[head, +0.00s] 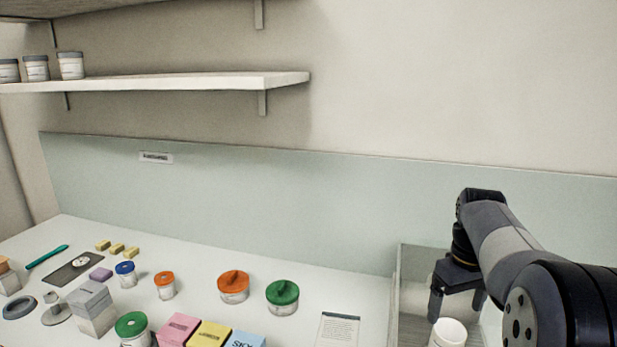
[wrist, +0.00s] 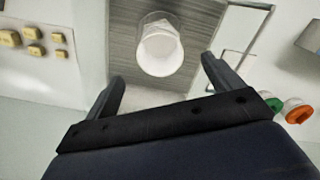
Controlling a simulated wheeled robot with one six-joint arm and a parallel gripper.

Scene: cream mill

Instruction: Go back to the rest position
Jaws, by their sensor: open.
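My gripper (head: 459,297) is at the right of the head view, pointing down over a grey open-topped bin. In the wrist view my gripper (wrist: 161,92) has its two fingers spread wide with nothing between them. A white jar (head: 449,332) is below the fingers in the head view. It also shows in the wrist view as a pale jar (wrist: 160,48) in the bin, beyond the fingertips and apart from them.
The bin's wall (head: 397,290) borders the counter. Jars with orange (head: 234,283) and green (head: 283,292) lids stand left of it. A yellow box (head: 209,334) and a printed card (head: 339,330) are in front. A shelf (head: 190,82) hangs above.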

